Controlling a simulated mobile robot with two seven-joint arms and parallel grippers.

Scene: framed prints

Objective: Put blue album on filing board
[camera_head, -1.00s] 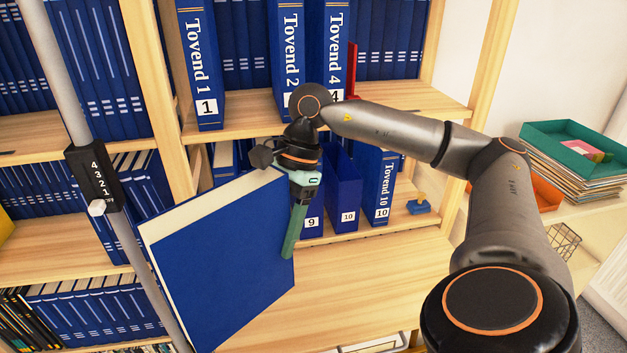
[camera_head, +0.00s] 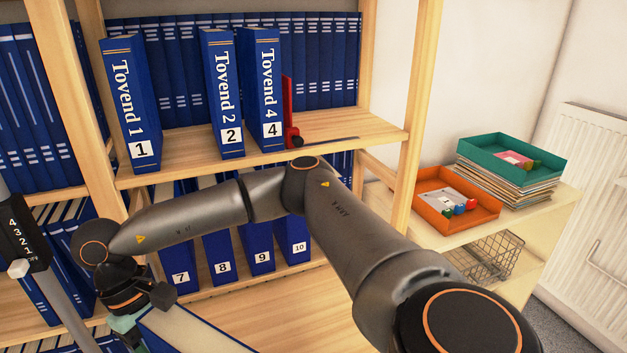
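The blue album (camera_head: 160,342) is at the bottom edge of the view, left of the middle. Only its upper end shows, with a pale page block and a strip of blue cover; the rest is cut off. My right gripper (camera_head: 127,324), on the arm coming in from the right, is at the album's left end. Its teal fingers are shut on the album, though their tips are partly out of frame. The wooden filing board (camera_head: 345,135) carries blue binders Tovend 1 (camera_head: 132,105), Tovend 2 (camera_head: 222,95) and Tovend 4 (camera_head: 263,90). There is a gap between Tovend 1 and Tovend 2. My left gripper is not in view.
A red thin item (camera_head: 288,110) stands right of Tovend 4. Binders numbered 7 to 10 stand on the lower shelf behind my arm. An orange tray (camera_head: 425,218), a teal tray (camera_head: 540,172) and a wire basket (camera_head: 490,258) are at right. A shelf upright (camera_head: 420,110) bounds the bookcase.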

